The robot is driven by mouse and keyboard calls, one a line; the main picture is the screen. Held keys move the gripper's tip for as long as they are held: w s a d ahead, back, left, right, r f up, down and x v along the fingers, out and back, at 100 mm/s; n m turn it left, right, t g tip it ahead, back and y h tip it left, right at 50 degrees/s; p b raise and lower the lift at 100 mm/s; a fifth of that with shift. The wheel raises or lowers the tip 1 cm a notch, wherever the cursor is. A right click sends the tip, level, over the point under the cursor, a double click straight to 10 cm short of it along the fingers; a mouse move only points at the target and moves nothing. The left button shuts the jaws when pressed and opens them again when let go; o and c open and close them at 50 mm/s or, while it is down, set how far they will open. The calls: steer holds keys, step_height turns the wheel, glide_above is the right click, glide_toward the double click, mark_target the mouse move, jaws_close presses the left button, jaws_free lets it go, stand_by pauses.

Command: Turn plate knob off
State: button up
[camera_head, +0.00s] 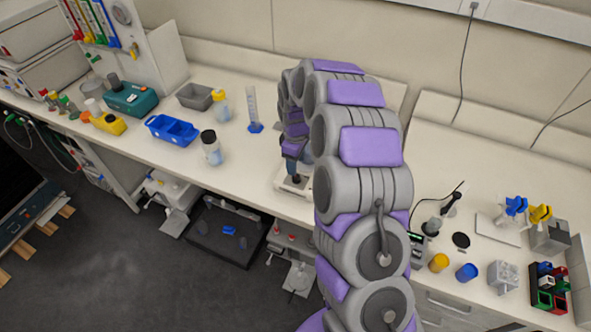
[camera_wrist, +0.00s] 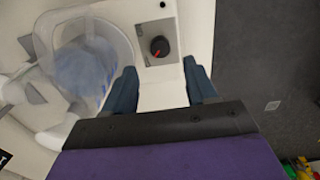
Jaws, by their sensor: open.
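The plate knob (camera_wrist: 159,46) is a round black knob with a red pointer mark, on the front panel of a white hot plate (camera_wrist: 170,16) in the wrist view. My gripper (camera_wrist: 161,76) is open, with its two dark blue fingers apart. The knob shows in the gap between the fingers, a little beyond the tips, and nothing is held. A clear glass vessel with bluish contents (camera_wrist: 88,68) stands on the left beside the panel. In the head view the white plate (camera_head: 294,186) is at the bench's front edge under my gripper, and my arm hides much of it.
The bench's front edge drops to a dark floor (camera_head: 110,260). Yellow (camera_head: 439,262) and blue (camera_head: 467,272) cups stand to the right.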

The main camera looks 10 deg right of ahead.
step_height(320, 180, up, 10)
steer(key=shift+r+p, duration=0.2)
steer(key=shift+p, duration=0.1)
stand_by(0.4)
steer(key=s+a+r+m+b, duration=0.1)
steer(key=s+r+m, duration=0.15)
steer(key=s, duration=0.75)
steer(key=s+a+r+m+b, duration=0.15)
steer(key=s+r, duration=0.25)
steer(key=s, duration=0.7)
steer(key=s+d+f+m+g+b, duration=0.1)
steer(key=s+f+m, duration=0.1)
steer(key=s, duration=0.8)
steer(key=s+d+f+m+b, duration=0.1)
steer(key=s+m, duration=0.4)
steer(key=s, duration=0.6)
steer(key=shift+s+d+f+g+b, duration=0.15)
steer(key=shift+s+f+g+b, duration=0.1)
steer(key=shift+f+g+b, duration=0.2)
